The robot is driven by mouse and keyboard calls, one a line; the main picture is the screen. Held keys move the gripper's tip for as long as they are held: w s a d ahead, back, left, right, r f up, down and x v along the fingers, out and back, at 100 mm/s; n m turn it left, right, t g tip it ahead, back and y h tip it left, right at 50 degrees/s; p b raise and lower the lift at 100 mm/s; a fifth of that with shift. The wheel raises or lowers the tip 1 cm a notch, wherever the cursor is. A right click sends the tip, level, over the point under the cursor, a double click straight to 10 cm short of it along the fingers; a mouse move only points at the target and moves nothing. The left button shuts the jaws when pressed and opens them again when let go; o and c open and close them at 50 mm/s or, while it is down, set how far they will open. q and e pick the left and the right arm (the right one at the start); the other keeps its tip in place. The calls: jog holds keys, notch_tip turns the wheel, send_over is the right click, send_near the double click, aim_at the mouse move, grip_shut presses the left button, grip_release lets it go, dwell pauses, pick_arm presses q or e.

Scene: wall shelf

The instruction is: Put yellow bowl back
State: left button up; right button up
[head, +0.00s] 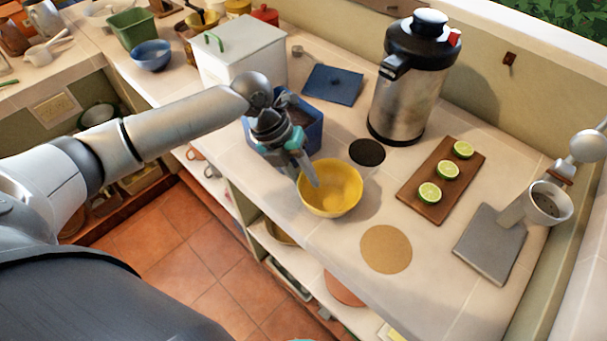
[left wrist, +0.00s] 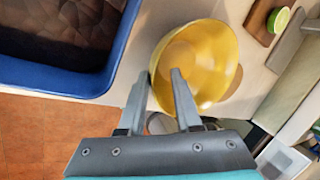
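The yellow bowl (head: 332,190) is upright at the front edge of the counter, beside a blue bin. It also shows in the left wrist view (left wrist: 205,60). My left gripper (head: 308,172) reaches down at the bowl's left rim. In the left wrist view my left gripper's fingers (left wrist: 158,80) are apart, one outside the rim and one over the bowl's inside. I cannot tell whether either finger touches the bowl. A round tan mat (head: 386,249) lies bare on the counter in front and to the right. My right gripper is not in view.
The blue bin (head: 314,142) stands close left of the bowl. A dark round coaster (head: 367,152), a steel dispenser (head: 408,95) and a wooden board (head: 436,196) with limes are behind and to the right. A grey slab (head: 489,245) and metal cup (head: 548,204) are far right.

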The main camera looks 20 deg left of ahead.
pick_arm(q)
jog(key=p+v, duration=0.1)
jog(key=v, duration=1.1)
jog(key=shift+r, duration=0.2)
